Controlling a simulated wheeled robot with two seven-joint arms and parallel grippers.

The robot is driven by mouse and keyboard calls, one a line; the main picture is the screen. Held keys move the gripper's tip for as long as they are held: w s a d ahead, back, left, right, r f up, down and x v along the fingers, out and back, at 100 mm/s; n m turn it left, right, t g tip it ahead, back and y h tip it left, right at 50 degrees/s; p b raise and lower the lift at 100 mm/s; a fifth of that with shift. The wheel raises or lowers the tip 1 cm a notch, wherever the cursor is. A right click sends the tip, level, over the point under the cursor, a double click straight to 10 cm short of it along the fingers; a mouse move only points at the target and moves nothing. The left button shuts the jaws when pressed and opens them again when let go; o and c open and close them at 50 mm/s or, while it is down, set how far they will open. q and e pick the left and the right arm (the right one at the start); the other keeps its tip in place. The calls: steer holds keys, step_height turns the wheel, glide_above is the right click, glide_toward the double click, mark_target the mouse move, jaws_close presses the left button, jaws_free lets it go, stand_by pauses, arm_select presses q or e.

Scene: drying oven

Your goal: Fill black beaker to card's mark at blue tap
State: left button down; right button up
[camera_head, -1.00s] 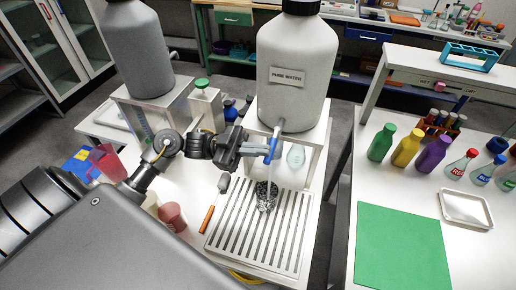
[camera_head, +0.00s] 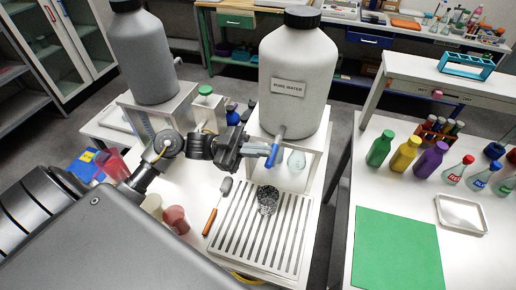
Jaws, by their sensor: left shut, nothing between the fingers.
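The large white "PURE WATER" bottle (camera_head: 290,72) stands on a white stand, with a tap at its lower front and a blue tap handle (camera_head: 272,156). A dark, speckled beaker (camera_head: 267,199) stands upright on the slatted drain tray (camera_head: 231,246), below the tap. Its water level is too small to read. My left gripper (camera_head: 262,150) is shut and empty, with its tips beside the blue handle; I cannot tell whether they touch. A blue card with a yellow patch (camera_head: 82,167) lies at the left, partly hidden; I cannot read any mark. My right gripper is not in view.
An orange-handled tool (camera_head: 212,217) lies left of the tray, near reddish cups (camera_head: 175,218). A grey bottle (camera_head: 143,60) stands at the back left. The right bench holds a green mat (camera_head: 398,250), coloured bottles and a white dish (camera_head: 461,214).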

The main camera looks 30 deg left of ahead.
arm_select(q)
steer(key=b+v, duration=0.5)
steer(key=v, duration=0.5)
steer(key=shift+s+r, duration=0.15)
steer(key=shift+r, duration=0.25)
steer(key=shift+s, duration=0.1)
